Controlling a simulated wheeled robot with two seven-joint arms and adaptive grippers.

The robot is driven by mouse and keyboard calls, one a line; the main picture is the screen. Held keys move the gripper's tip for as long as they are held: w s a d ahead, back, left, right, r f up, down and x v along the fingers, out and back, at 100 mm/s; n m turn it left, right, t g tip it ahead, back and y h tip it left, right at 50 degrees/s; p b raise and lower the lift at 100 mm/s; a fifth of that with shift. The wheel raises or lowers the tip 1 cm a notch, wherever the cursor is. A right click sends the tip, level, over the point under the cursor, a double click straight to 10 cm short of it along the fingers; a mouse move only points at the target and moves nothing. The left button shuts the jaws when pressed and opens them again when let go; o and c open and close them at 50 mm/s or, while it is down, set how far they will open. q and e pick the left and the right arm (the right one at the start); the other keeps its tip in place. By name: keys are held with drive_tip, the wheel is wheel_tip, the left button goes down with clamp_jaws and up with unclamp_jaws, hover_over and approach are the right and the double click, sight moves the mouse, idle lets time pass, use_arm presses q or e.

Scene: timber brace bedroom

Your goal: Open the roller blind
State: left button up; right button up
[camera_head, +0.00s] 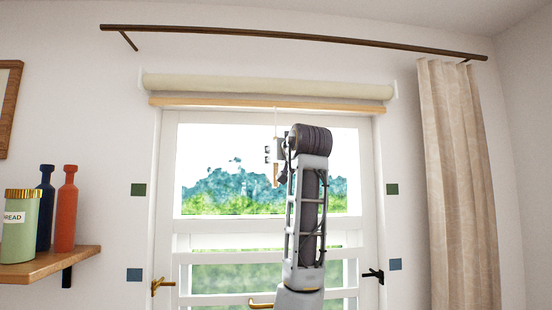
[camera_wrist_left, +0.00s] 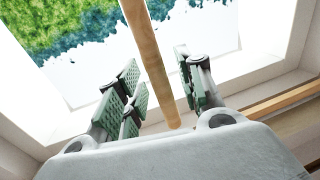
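The roller blind (camera_head: 265,86) is a cream roll above the window, with its wooden bottom bar (camera_head: 220,101) just below the roll. A thin cord hangs from the bar and ends in a wooden pull handle (camera_head: 276,176). My left gripper (camera_head: 274,153) is raised in front of the window at the handle. In the left wrist view the wooden handle (camera_wrist_left: 152,60) runs between the green-padded fingers of my left gripper (camera_wrist_left: 158,92). The fingers are apart, with a visible gap to the right finger. My right gripper is not in view.
The white window door (camera_head: 168,190) has a brass handle (camera_head: 162,286) and a black handle (camera_head: 373,275). A curtain (camera_head: 460,190) hangs at right from a dark rod (camera_head: 300,37). A wooden shelf (camera_head: 50,264) with bottles and a green canister (camera_head: 20,228) is at left.

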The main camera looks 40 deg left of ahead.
use_arm(q)
drive_tip(key=v, duration=1.2)
idle(0.4)
idle(0.5)
